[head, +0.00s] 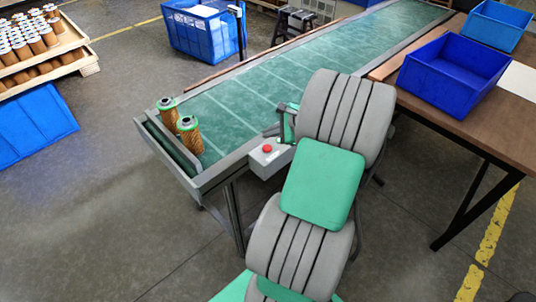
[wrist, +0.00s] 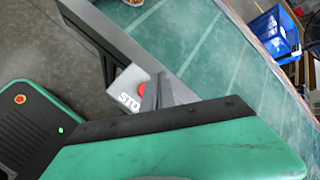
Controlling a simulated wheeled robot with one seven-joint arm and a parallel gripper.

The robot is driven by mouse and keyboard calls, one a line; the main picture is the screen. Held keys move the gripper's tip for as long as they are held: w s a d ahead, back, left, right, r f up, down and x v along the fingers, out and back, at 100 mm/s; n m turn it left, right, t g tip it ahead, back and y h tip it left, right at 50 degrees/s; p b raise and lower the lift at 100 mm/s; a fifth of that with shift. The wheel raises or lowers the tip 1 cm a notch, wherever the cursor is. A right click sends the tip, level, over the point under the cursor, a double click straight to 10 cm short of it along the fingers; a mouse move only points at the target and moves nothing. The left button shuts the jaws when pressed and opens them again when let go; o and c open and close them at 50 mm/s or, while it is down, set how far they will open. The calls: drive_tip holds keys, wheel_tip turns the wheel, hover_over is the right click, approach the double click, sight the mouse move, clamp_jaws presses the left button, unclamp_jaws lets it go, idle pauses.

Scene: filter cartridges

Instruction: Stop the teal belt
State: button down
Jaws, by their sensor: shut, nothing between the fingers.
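The teal belt (head: 310,72) runs from the near left to the far right and also shows in the wrist view (wrist: 222,62). A light grey box (head: 263,162) with a red button (head: 267,149) is fixed to its near side. In the wrist view the box (wrist: 122,92) reads "STO", the rest hidden, and the red button (wrist: 142,89) is partly covered by my fingers. My gripper (wrist: 157,80) is shut and empty, close beside the button. I cannot tell whether it touches. My arm hides part of the belt's side in the head view.
Two filter cartridges (head: 188,136) stand at the belt's near end. A brown table (head: 493,130) with blue bins (head: 455,76) is at the right. A blue crate (head: 204,30) stands behind the belt. Floor at the left front is clear.

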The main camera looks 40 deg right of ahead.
sight(270, 148)
drive_tip(key=shift+f, duration=1.6)
drive_tip(key=shift+f, duration=0.15)
idle(0.6)
drive_tip(key=shift+f, duration=0.3)
drive_tip(key=shift+f, duration=0.4)
idle(0.7)
drive_tip(key=shift+r+p, duration=0.85)
drive_tip(key=shift+p, duration=0.1)
wheel_tip(270, 148, up, 5)
drive_tip(key=p, duration=0.5)
drive_tip(key=shift+r, duration=0.1)
